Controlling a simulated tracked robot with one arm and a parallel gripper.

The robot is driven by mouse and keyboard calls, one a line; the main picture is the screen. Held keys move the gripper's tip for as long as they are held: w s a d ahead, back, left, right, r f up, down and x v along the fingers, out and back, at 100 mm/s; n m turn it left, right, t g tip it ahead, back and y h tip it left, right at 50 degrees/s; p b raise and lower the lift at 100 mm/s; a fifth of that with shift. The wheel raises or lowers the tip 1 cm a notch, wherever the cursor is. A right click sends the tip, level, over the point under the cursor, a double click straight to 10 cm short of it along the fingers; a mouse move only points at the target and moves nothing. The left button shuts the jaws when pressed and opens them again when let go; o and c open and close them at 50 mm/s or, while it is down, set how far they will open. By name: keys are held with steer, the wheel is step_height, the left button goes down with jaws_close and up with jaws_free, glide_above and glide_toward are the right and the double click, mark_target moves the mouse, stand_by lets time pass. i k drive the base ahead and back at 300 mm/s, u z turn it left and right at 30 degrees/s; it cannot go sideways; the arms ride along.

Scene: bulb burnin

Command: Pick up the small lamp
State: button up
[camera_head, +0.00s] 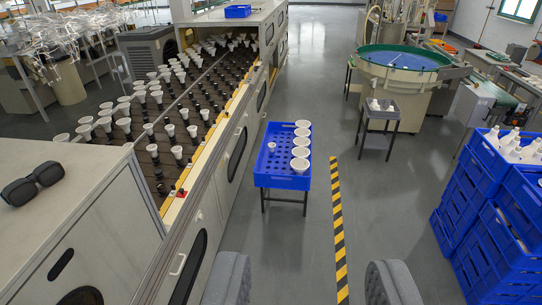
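A blue tray (282,181) stands on a dark-legged stand near the middle. Several larger white reflector lamps (300,152) line its right side. One smaller white lamp (271,146) sits apart from them at the tray's left side. Small white lamps (380,105) also stand on a little grey table to the right, too small to tell apart. My gripper (310,275) shows as two grey padded fingers at the bottom edge. They are wide apart, with only floor and striped tape visible between them. The tray is well beyond the fingers.
Stacked blue crates (465,205) stand at right. A round blue-topped feeder (403,60) stands behind. Grey floor is clear around the striped tape (338,230).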

mark_target(177, 150)
steer(key=u, duration=0.1)
steer(key=i, duration=1.3)
steer(key=u, duration=0.4)
steer(key=i, duration=1.6)
steer(key=u, duration=0.4)
